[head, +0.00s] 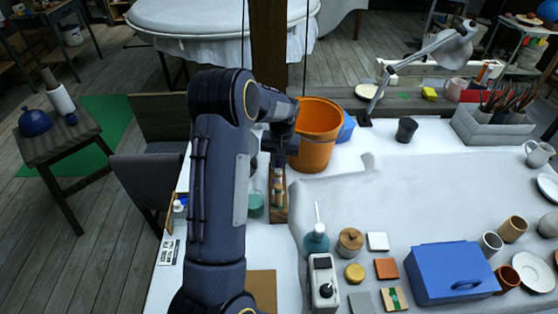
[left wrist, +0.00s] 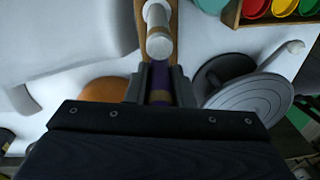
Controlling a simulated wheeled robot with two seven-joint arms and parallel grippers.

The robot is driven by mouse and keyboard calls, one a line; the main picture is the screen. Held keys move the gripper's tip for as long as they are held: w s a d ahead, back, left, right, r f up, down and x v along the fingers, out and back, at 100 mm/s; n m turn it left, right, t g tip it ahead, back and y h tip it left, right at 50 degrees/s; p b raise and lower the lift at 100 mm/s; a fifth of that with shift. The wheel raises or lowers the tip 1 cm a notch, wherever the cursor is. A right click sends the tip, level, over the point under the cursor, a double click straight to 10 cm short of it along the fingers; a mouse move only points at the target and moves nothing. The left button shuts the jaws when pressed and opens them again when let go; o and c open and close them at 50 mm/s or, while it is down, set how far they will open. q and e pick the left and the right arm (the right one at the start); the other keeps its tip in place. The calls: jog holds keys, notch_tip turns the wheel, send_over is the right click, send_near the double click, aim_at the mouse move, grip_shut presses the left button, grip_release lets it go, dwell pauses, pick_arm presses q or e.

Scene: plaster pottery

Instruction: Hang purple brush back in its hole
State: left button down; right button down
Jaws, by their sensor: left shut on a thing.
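My left gripper (head: 279,150) points down over the back end of a narrow wooden rack (head: 278,215) on the left part of the white table. In the left wrist view its fingers (left wrist: 160,85) are shut on the purple brush (left wrist: 160,74), whose purple part shows between them with a brown band below. The rack (left wrist: 141,42) also shows there, with a pale round-ended handle (left wrist: 158,38) standing in it just ahead of the fingers. The hole and the brush's lower end are hidden.
An orange bucket (head: 317,137) stands close to the right of my left gripper. A teal jar (head: 255,204) is left of the rack. A blue toolbox (head: 455,272) and small pots fill the right front. A grey disc (left wrist: 250,100) lies beside the fingers.

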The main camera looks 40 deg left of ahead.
pick_arm(q)
jog(key=shift+f, duration=0.15)
jog(key=shift+f+b, duration=1.7)
jog(key=shift+f, duration=0.45)
jog(key=shift+f, duration=0.25)
jog(key=c, duration=1.2)
grip_release()
jog(key=shift+o, duration=0.2)
